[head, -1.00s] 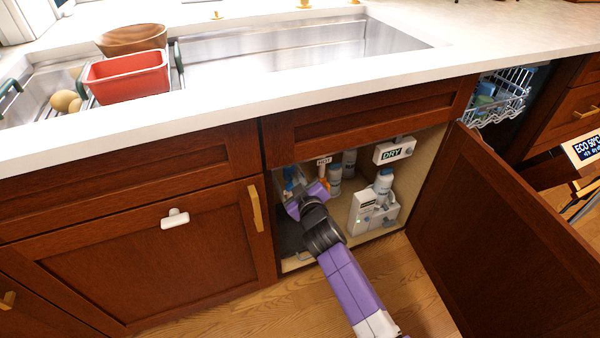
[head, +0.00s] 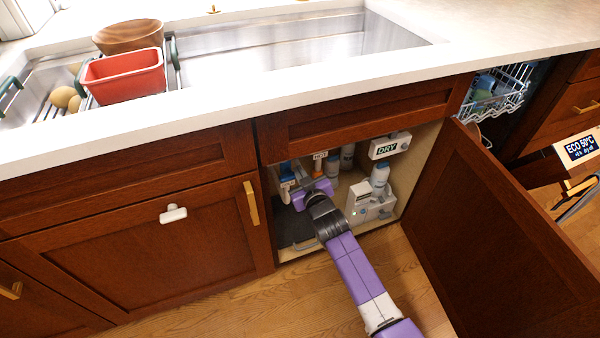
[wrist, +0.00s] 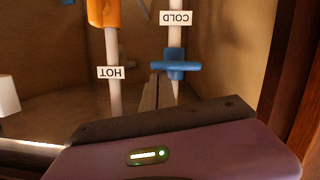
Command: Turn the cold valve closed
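The cold valve has a blue handle (wrist: 176,67) on a white pipe marked with an upside-down COLD label (wrist: 176,18). In the wrist view the handle lies crosswise to the pipe. In the head view blue parts (head: 286,170) show at the left inside the open cabinet, just left of my gripper (head: 298,198). In the wrist view the narrow fingers of my gripper (wrist: 156,76) are close together with nothing visible between them. Their tips are at the handle's left end; I cannot tell whether they touch it.
The hot pipe with an orange valve (wrist: 104,12) and HOT label (wrist: 110,72) stands beside the cold one. A white DRY box (head: 390,146) and a bottle (head: 379,176) are at the cabinet's right. The open cabinet door (head: 490,230) stands right of my arm.

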